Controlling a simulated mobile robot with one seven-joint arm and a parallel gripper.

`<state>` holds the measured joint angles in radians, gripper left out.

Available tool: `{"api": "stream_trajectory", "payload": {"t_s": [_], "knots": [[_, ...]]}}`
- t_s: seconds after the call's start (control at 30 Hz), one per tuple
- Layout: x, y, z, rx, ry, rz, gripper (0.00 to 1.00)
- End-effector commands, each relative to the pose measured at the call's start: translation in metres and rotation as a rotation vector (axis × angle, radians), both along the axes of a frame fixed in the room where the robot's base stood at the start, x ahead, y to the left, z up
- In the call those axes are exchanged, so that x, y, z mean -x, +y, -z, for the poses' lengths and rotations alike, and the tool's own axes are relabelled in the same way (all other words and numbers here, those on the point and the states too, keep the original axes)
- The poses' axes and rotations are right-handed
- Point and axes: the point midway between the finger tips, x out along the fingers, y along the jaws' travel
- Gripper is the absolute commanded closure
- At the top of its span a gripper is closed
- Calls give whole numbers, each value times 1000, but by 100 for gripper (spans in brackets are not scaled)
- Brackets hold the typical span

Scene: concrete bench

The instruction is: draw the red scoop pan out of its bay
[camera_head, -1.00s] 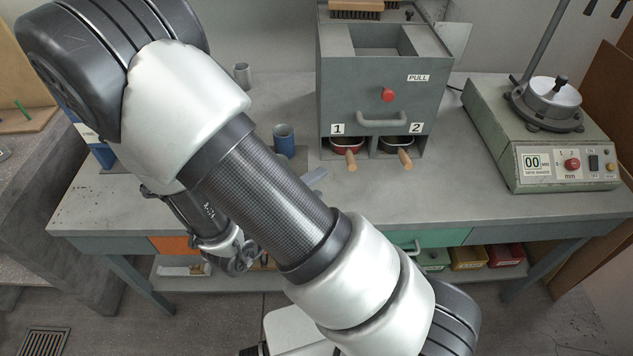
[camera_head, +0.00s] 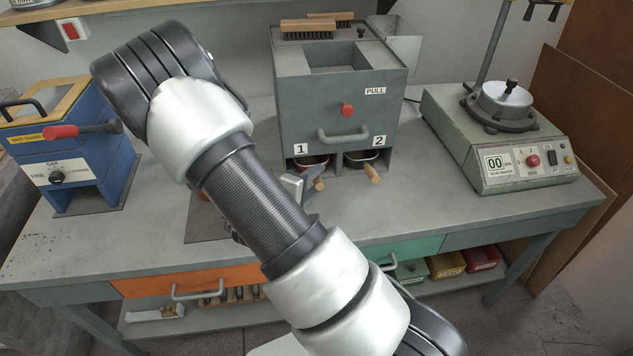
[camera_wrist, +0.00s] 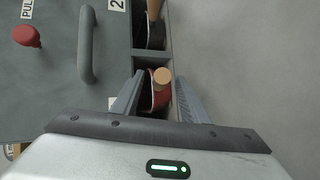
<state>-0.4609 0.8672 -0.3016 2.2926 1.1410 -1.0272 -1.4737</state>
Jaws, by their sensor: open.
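The red scoop pan (camera_wrist: 160,102) sits in bay 1 of the grey box (camera_head: 340,105), with its wooden handle (camera_wrist: 162,77) sticking out. In the wrist view, my gripper (camera_wrist: 158,76) is open, with one finger on each side of the handle and front of the pan. I cannot tell whether either finger touches it. In the head view, my gripper (camera_head: 305,187) is at the front of bay 1 and partly covers the pan. My forearm hides part of the wrist.
A second pan with a wooden handle (camera_head: 370,172) sits in bay 2, close beside. A bar handle (camera_head: 343,136) and red knob (camera_head: 347,110) are above the bays. A blue device (camera_head: 65,150) stands left and a green shaker (camera_head: 500,140) right. The right bench front is clear.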

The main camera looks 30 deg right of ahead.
Motion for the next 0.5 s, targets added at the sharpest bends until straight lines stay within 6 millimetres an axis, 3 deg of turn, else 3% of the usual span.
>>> {"api": "stream_trajectory", "payload": {"t_s": [0.17, 0.47, 0.5], "knots": [[-7, -10, 4, 1, 1, 1, 60], [-8, -10, 4, 1, 1, -2, 60], [-8, -10, 4, 1, 1, -2, 63]]}}
